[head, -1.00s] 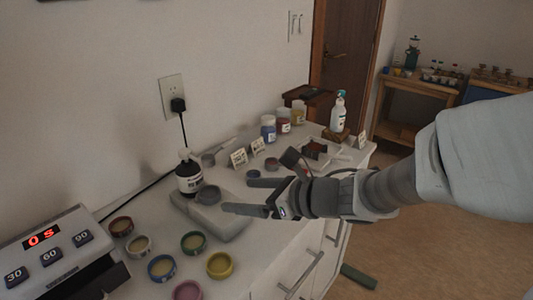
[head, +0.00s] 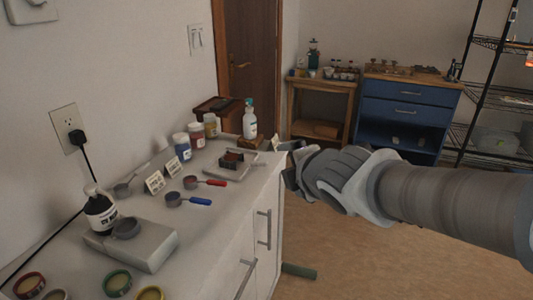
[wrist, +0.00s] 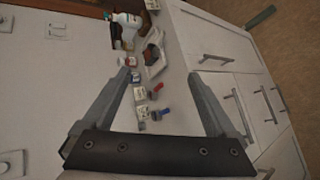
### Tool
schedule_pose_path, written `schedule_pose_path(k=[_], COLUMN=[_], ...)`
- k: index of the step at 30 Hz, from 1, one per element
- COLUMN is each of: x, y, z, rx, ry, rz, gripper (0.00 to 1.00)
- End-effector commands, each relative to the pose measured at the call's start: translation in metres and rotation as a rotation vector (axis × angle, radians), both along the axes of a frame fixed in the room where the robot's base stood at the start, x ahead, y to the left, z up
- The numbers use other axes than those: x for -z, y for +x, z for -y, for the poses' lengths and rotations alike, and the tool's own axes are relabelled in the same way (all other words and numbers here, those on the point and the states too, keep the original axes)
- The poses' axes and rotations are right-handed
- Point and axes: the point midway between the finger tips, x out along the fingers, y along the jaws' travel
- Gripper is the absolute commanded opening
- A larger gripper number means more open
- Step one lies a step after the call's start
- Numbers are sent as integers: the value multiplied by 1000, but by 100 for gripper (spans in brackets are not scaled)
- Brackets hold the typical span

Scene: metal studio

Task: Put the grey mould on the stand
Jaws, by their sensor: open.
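Several round coloured moulds sit at the lower left of the counter in the head view. My gripper (head: 290,162) is open and empty near the counter's far right corner. Its spread fingers also show in the wrist view (wrist: 158,77), with the counter beyond.
A pale grey raised block (head: 150,250) carries a grey cup, with a dark bottle (head: 100,210) beside it. Scoops with blue (head: 200,201) and red handles, small cards and jars line the counter. A tray (head: 215,172) holds a dark block.

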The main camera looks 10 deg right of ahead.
Motion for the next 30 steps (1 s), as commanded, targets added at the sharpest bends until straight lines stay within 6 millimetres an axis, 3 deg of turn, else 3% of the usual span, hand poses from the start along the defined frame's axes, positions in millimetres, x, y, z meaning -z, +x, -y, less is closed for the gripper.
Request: schedule_pose_path(k=[3,7,12,16,21,30], x=[3,14,28,37,41,42], y=[-29,-69,-126,-158,-180,-182], z=[31,50,50,40,31,29], rx=[303,625,1011,1225,1363,1381], ry=[273,576,934,1119,1228,1241], rz=[-107,-221,-358,-439,-495,-503], gripper=[92,92,92,92,92,92])
